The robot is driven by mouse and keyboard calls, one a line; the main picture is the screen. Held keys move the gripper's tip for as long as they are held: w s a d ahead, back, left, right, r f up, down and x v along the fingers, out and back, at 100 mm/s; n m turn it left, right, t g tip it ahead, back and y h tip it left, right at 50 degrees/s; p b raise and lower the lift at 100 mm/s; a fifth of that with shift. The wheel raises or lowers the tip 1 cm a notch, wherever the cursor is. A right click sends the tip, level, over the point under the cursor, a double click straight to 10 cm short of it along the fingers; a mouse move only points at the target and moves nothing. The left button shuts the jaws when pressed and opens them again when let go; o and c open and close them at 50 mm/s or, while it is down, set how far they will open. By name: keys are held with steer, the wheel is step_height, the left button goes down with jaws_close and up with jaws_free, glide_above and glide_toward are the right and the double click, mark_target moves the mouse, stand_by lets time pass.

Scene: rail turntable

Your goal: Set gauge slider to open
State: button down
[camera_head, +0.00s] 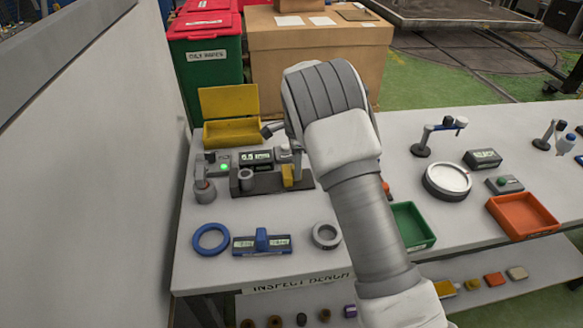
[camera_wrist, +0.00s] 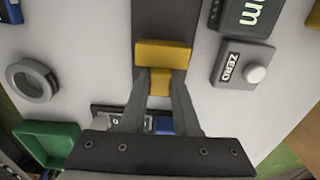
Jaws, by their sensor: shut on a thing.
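The gauge slider (camera_wrist: 163,54) is a yellow block on a dark rail (camera_wrist: 167,16) in the wrist view. My gripper (camera_wrist: 161,84) is shut on its narrow yellow tab, one finger on each side. In the head view the yellow slider (camera_head: 288,176) is near the right end of the dark gauge rail (camera_head: 268,184), apart from a grey ring-topped post (camera_head: 246,180) at the left end. A display (camera_head: 257,157) behind the rail has lit digits. In the head view my arm hides most of my gripper.
A ZERO button box (camera_wrist: 242,65) is right of the slider in the wrist view. A blue ring (camera_head: 210,239), a box with a blue block (camera_head: 261,241) and a grey ring (camera_head: 326,236) lie in front. A yellow open box (camera_head: 232,133) stands behind. A green tray (camera_head: 412,227) is right.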

steer(key=c, duration=0.6)
jaws_free()
steer(key=shift+d, duration=0.2)
steer(key=shift+c, duration=0.2)
step_height(320, 180, up, 18)
steer(key=p, duration=0.1)
steer(key=shift+f, duration=0.25)
